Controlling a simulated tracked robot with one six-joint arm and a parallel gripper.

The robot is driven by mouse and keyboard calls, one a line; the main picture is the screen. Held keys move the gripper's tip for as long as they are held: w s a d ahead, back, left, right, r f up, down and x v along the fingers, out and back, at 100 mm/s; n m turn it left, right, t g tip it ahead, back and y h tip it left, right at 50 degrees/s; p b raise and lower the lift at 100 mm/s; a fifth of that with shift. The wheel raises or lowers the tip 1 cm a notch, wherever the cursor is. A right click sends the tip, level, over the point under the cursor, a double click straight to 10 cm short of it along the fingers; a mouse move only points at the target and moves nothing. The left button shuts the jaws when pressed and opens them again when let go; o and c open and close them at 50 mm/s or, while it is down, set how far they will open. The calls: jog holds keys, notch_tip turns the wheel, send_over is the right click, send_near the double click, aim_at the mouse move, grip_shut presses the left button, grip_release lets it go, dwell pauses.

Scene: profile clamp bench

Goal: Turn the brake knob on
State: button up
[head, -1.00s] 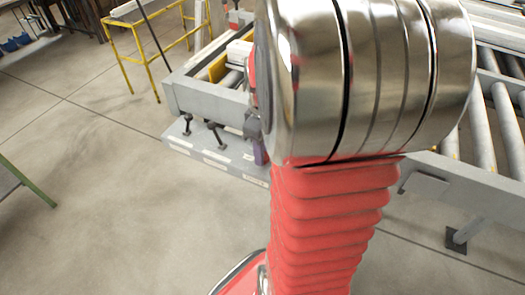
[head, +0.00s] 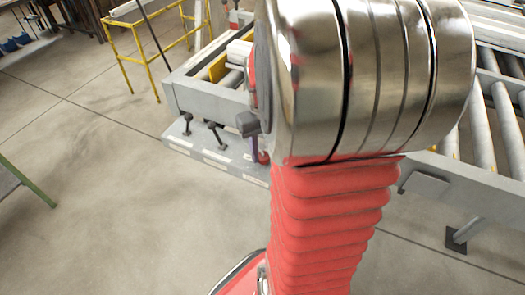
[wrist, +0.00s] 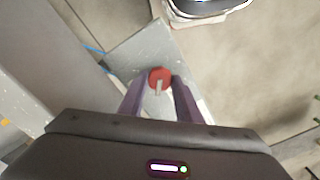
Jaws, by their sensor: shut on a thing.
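The red round knob (wrist: 160,73) sits on the grey panel (wrist: 150,50) in the wrist view, with a pale bar on it pointing toward the bottom of the picture. My gripper (wrist: 158,86) has its two purple fingers on either side of the knob, shut on it. In the head view a little of the red knob (head: 263,157) shows at the panel's right end beside a purple finger of my gripper (head: 254,145). My arm hides the rest there. The panel's labels are too small to read, so I cannot tell a brake marking.
Two black levers (head: 213,130) stand on the panel left of the knob. A roller conveyor (head: 505,120) runs behind on the right. A yellow frame (head: 125,60) stands at the back left, and a green bar (head: 27,180) at the left edge. The floor in front is clear.

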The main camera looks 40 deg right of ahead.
jog(key=m, duration=0.5)
jog(key=shift+m, duration=2.6)
jog(key=shift+s, duration=0.1)
jog(key=o, duration=1.1)
jog(key=shift+c, duration=0.2)
notch_tip(320, 180, up, 14)
jog(key=shift+f, duration=0.15)
